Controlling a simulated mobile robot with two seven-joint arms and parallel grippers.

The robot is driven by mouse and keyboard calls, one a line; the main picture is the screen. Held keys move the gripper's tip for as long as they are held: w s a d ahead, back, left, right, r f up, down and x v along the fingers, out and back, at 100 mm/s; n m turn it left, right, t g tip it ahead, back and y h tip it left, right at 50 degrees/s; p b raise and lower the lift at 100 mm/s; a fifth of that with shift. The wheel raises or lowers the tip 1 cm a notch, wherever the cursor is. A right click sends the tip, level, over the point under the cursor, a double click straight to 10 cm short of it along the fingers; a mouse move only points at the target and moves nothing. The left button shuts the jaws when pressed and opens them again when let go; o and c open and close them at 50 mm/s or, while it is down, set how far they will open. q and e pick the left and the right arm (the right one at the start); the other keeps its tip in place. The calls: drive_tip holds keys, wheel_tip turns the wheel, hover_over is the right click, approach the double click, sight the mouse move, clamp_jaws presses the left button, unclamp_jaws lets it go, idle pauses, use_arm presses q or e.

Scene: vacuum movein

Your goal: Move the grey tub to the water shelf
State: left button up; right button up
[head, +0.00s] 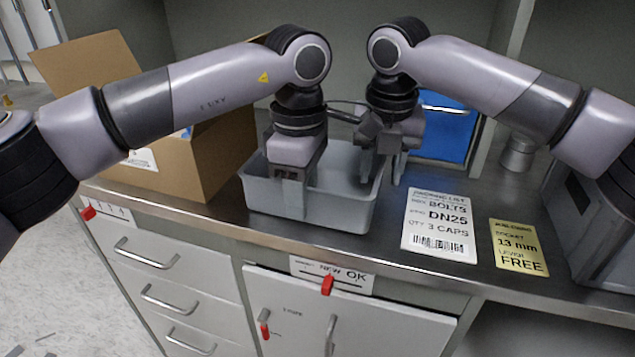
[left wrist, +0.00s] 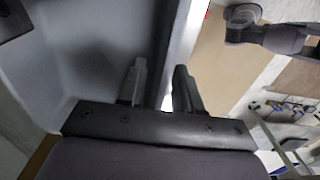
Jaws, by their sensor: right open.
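The grey tub (head: 262,196) stands upright on the steel counter, near its front edge; its inside looks empty where I can see it. My left gripper (head: 293,205) points down at the tub's front wall. In the left wrist view, the fingers of the left gripper (left wrist: 160,88) stand on either side of the tub wall (left wrist: 85,50); whether they press on it is unclear. My right gripper (head: 381,172) is open and points down at the tub's right wall, with one finger inside and one outside. No water shelf can be identified by a label.
An open cardboard box (head: 222,150) stands close left of the tub. A blue bin (head: 445,128) is behind right. A bolts packing list (head: 440,225) and a yellow label (head: 519,247) lie on the counter at right. A metal cup (head: 518,152) and a grey case (head: 590,235) stand further right.

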use_arm(q)
drive_tip(key=shift+f, duration=0.7)
use_arm(e)
drive_tip(key=shift+f, duration=0.7)
use_arm(q)
clamp_jaws()
use_arm(e)
clamp_jaws()
use_arm(q)
drive_tip(key=shift+r, duration=0.15)
use_arm(e)
drive_tip(key=shift+r, duration=0.1)
